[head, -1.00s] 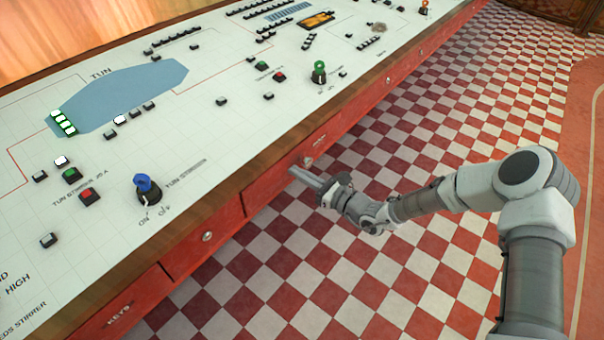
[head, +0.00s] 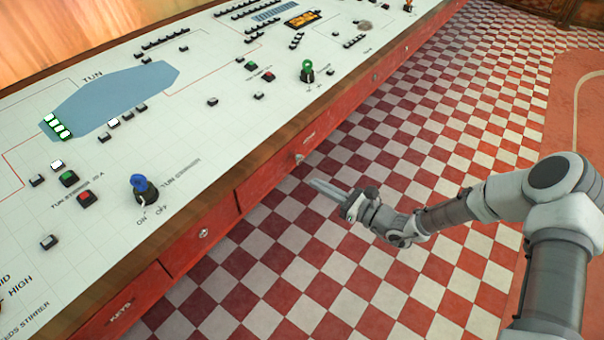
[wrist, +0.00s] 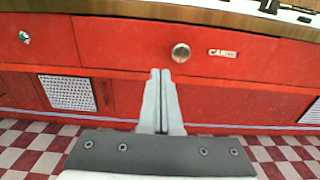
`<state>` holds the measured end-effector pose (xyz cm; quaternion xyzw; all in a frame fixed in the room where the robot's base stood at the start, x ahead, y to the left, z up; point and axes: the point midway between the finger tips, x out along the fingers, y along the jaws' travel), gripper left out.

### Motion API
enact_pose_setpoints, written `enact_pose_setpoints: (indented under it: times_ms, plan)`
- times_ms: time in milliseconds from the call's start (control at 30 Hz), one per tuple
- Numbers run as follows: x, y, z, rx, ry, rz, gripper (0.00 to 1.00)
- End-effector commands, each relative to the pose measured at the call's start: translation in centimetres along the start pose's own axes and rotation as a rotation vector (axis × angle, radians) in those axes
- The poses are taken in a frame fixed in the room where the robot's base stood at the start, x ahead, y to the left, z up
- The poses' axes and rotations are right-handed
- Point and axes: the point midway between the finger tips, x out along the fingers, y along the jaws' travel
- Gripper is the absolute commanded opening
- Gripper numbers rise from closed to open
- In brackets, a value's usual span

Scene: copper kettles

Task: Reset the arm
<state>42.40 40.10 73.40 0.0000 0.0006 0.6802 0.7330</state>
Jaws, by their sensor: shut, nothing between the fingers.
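My gripper (head: 324,190) is shut and empty. In the head view it is held in the air over the checkered floor, in front of the control desk's red drawers and apart from them. It points left toward the desk. In the wrist view the closed fingers (wrist: 160,85) point at a red drawer (wrist: 215,65) with a round knob (wrist: 181,52) and a partly readable label. My arm reaches in from the right of the head view.
The control desk (head: 215,130) runs diagonally across the left, with a blue knob (head: 140,184), a green knob (head: 307,68) and several small buttons on top. Its drawers have round knobs. The red and white checkered floor (head: 300,260) is clear.

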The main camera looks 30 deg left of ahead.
Motion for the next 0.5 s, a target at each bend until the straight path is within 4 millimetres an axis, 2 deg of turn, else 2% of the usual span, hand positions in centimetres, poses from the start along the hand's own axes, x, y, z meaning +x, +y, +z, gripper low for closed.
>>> enact_pose_setpoints:
  times_ms: [33,200,500]
  plan:
    - [-1.1,-0.1,0.2,0.001,0.001,-0.003,0.0]
    - [-3.5,0.0,0.1,0.0,0.001,-0.001,0.0]
    - [-4.5,0.0,0.0,-0.001,0.0,0.0,0.0]
